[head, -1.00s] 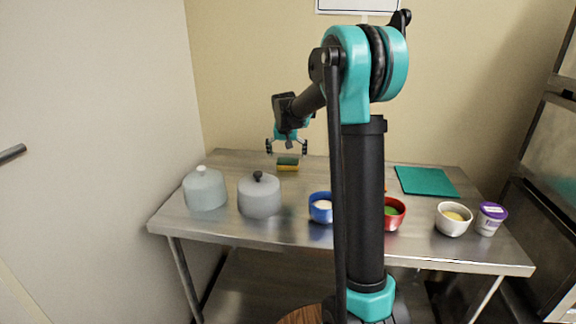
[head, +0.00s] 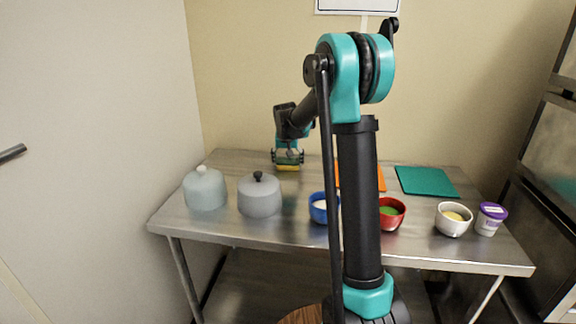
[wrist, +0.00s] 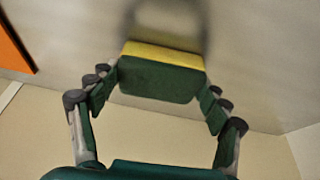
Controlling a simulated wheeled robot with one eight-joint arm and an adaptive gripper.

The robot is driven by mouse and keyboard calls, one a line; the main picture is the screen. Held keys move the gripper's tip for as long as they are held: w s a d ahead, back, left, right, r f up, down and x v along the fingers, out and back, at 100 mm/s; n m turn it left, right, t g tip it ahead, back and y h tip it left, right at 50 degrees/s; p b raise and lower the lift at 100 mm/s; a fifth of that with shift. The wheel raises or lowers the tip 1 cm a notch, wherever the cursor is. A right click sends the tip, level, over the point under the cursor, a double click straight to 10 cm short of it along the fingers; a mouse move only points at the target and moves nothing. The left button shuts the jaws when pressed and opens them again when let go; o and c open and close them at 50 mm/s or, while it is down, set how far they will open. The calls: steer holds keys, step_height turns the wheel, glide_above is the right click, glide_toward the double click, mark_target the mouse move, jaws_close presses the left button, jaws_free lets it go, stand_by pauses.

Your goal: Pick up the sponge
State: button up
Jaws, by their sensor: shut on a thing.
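The sponge (head: 288,168) is at the back left of the steel table, yellow with a dark green side. In the wrist view the sponge (wrist: 160,76) sits between the two fingers, green face toward the camera and a yellow layer above it. My gripper (head: 288,158) is over the sponge in the head view and hides much of it. In the wrist view my gripper (wrist: 158,92) is shut on the sponge, a finger at each end. I cannot tell whether the sponge touches the table.
Two lidded pots, pale green (head: 205,190) and grey (head: 259,196), stand in front of the sponge. Blue (head: 318,208), red (head: 392,213) and white (head: 453,220) bowls and a purple-lidded tub (head: 490,219) line the front. Orange (head: 376,178) and green (head: 426,181) boards lie behind.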

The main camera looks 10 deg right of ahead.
mark_target(288, 161)
steer(key=shift+r, duration=0.1)
step_height(288, 161, up, 20)
stand_by(0.5)
steer(key=shift+o, duration=0.9)
steer(key=c, duration=0.5)
